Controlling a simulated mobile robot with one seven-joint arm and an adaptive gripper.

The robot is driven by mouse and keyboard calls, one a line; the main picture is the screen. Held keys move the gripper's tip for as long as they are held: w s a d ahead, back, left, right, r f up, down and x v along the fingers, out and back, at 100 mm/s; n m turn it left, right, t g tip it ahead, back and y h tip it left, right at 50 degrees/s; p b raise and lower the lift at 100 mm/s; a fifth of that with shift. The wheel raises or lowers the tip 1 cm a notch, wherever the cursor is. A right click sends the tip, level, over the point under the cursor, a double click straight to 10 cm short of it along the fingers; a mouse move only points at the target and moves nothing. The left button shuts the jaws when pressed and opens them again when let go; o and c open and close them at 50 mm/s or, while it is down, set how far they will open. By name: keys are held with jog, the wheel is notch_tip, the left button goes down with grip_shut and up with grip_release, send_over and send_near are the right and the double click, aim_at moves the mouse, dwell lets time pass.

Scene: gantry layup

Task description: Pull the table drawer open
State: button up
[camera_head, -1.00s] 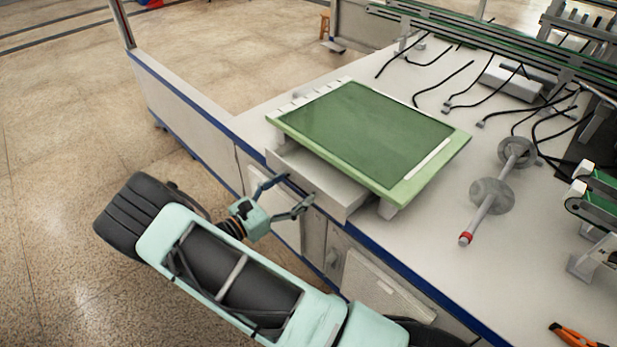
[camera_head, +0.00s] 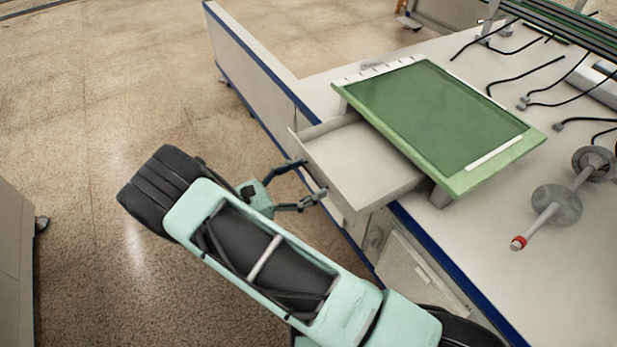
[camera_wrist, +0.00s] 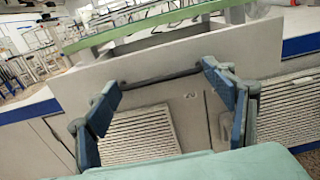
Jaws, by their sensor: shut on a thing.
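The table drawer (camera_head: 362,160) is a pale grey, shallow box beneath a green-topped table unit on the workbench. It stands well out of the unit, and its visible inside is empty. Its front panel (camera_wrist: 255,45) faces me in the wrist view, with a dark bar handle (camera_wrist: 160,77) across it. My gripper (camera_head: 313,178) is at the drawer front, shut on the handle. In the wrist view its blue fingers (camera_wrist: 168,78) are at the two ends of the handle. The handle is hard to make out in the head view.
The green-topped unit (camera_head: 440,110) stands above the drawer on the pale workbench (camera_head: 465,235), which has a blue edge. A shaft with grey discs (camera_head: 557,204) and several black cables lie to the right. Open floor (camera_head: 90,120) is at the left.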

jog(key=o, duration=1.5)
jog(key=shift+s+d, duration=0.1)
jog(key=shift+o, duration=0.2)
jog(key=v, duration=1.2)
